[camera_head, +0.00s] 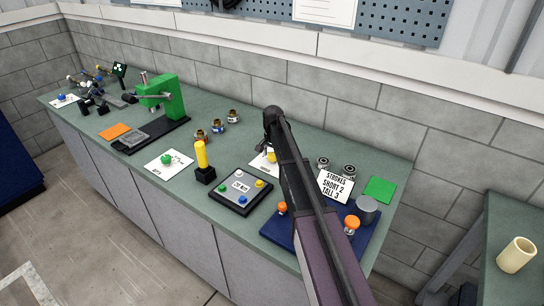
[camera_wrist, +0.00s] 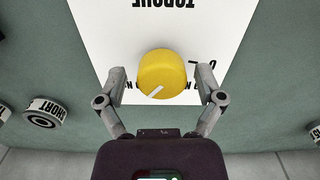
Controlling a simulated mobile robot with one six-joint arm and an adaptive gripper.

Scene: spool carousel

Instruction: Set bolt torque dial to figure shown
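The yellow dial (camera_wrist: 162,72) is round with a white pointer mark (camera_wrist: 155,91) pointing toward the lower left in the wrist view. It sits on a white card (camera_wrist: 220,28) with upside-down print reading "TORQUE"; a figure beside the dial is partly hidden by a finger and I cannot read it. My gripper (camera_wrist: 160,76) is open, one finger on each side of the dial, with visible gaps to both sides. In the head view the dial (camera_head: 271,156) is seen behind my arm, and its card (camera_head: 257,161) is partly hidden.
A cylinder labelled "SHORT" (camera_wrist: 45,112) lies left of the card. A sign reading "STROKES SHORT 2 TALL 3" (camera_head: 336,186) stands on the right near a blue board (camera_head: 279,235) with orange knobs. A button panel (camera_head: 230,205) and yellow-handled lever (camera_head: 201,155) are to the left.

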